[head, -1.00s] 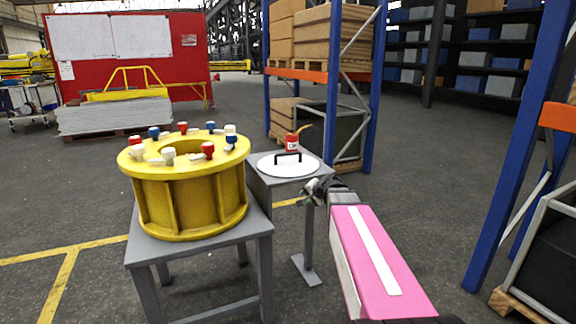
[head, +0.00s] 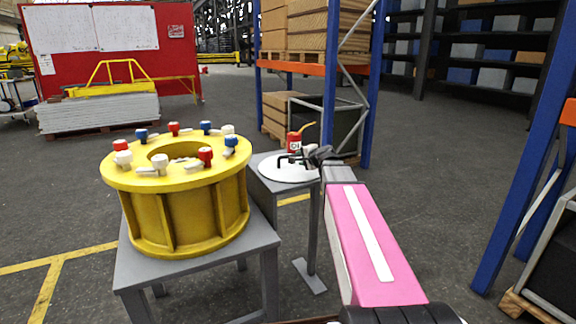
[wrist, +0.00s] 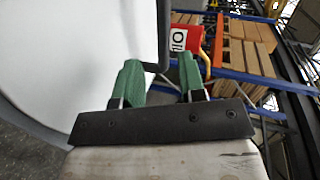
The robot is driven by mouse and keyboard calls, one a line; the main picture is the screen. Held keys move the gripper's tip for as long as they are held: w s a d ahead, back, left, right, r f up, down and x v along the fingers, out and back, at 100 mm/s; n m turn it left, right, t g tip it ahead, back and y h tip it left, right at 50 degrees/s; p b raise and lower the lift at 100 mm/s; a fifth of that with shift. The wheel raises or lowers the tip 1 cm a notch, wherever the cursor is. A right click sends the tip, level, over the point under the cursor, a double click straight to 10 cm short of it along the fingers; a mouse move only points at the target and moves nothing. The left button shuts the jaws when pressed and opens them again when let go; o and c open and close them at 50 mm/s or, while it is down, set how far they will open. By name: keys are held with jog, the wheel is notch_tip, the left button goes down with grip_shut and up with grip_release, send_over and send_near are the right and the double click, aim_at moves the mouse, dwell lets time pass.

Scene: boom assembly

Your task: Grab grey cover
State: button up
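The cover is a pale grey-white disc (head: 284,174) with a black handle (head: 283,160), lying flat on the small grey table. In the wrist view the disc (wrist: 75,50) fills the left side. The handle (wrist: 163,35) reaches down toward the gap between the fingers. My gripper (head: 310,153) is at the right side of the cover, close to the handle. In the wrist view its green fingers (wrist: 160,80) are apart, with nothing clamped. I cannot tell whether the handle lies fully between the fingertips or just ahead of them.
A red oil can (head: 294,142) stands behind the cover, close to my gripper. A yellow flanged hub (head: 185,205) with red, white and blue pieces stands on a grey table (head: 135,265) to the left. A blue-orange rack (head: 367,110) is behind.

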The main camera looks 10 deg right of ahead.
aim_at(290, 165)
jog(key=x, duration=1)
jog(key=shift+w, duration=0.45)
grip_shut()
jog(key=shift+r, duration=0.1)
dwell(0.9)
